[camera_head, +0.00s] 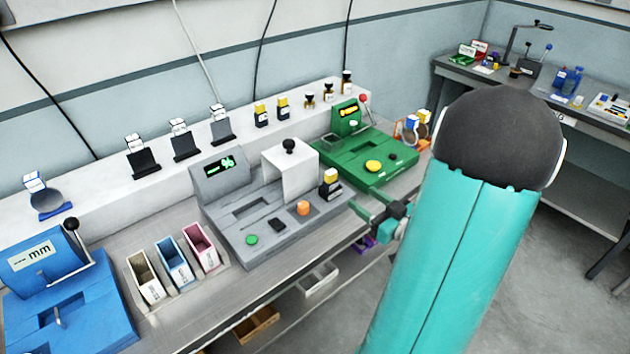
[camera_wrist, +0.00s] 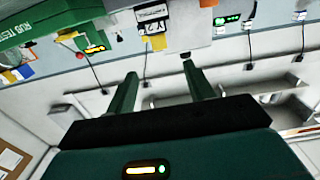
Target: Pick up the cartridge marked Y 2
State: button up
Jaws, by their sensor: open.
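Several dark cartridges with yellow parts are in the head view, and their marks are too small to read, so I cannot tell which is Y 2. One cartridge (camera_head: 330,183) stands upright on the right side of the grey machine (camera_head: 228,185). Two more, a left one (camera_head: 261,115) and a right one (camera_head: 283,108), stand on the white ledge behind. My gripper (camera_head: 367,214) is open and empty, near the front right of the grey machine. In the wrist view my gripper (camera_wrist: 158,74) points toward a labelled cartridge (camera_wrist: 153,18), apart from it.
A white cover with a black knob (camera_head: 289,165) stands on the grey machine. A green machine (camera_head: 370,160) is to the right and a blue one (camera_head: 65,290) to the left. Three small bins, including a pink one (camera_head: 201,248), sit left of the grey machine.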

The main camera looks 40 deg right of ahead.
aim_at(334, 175)
jog(key=w, duration=0.8)
jog(key=shift+w+a, duration=0.2)
jog(key=shift+w, duration=0.05)
jog(key=w, duration=0.5)
jog(key=shift+r, duration=0.1)
jog(key=c, duration=1.1)
